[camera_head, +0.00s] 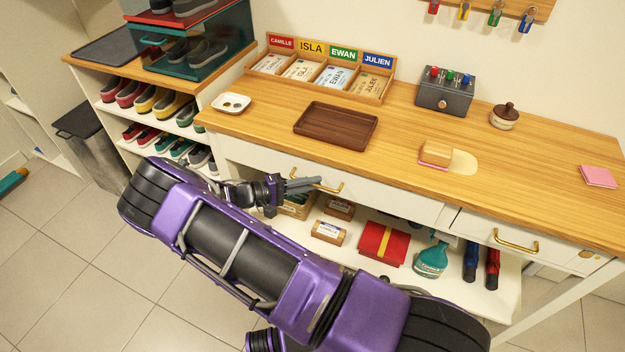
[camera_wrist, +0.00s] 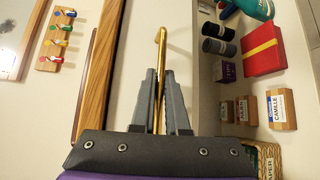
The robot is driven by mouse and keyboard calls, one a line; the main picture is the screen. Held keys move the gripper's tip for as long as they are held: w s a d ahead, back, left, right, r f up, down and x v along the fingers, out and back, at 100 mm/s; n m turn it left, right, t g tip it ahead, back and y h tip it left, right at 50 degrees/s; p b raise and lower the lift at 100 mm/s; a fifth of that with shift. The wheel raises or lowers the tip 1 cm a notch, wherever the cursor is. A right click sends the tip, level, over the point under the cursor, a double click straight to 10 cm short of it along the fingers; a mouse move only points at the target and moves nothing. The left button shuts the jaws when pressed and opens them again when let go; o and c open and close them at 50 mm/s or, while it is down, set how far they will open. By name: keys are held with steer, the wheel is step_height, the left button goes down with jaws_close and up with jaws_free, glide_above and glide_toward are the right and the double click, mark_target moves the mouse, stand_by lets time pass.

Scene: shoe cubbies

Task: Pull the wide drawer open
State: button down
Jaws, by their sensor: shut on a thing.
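The wide drawer (camera_head: 385,200) is the long white front under the left and middle part of the wooden counter. It looks about flush with the cabinet. Its brass bar handle (camera_head: 338,188) is partly hidden by my gripper (camera_head: 316,182), which reaches it from the left and front. In the wrist view the handle (camera_wrist: 161,38) runs down between the two grey fingers of my gripper (camera_wrist: 161,85). The fingers are shut on the handle bar.
A smaller drawer (camera_head: 520,243) with its own brass handle sits to the right. A brown tray (camera_head: 336,126) stands on the counter above. A shoe rack (camera_head: 150,100) is at the left.

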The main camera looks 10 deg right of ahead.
steer(key=s+a, duration=1.2)
steer(key=s, duration=0.4)
steer(key=shift+s, duration=0.2)
steer(key=c, duration=0.9)
jaws_free()
steer(key=a, duration=0.5)
steer(key=s+a+r, duration=0.1)
steer(key=a, duration=0.5)
steer(key=s+a+r+b, duration=0.1)
steer(key=a, duration=0.5)
steer(key=shift+s+r, duration=0.25)
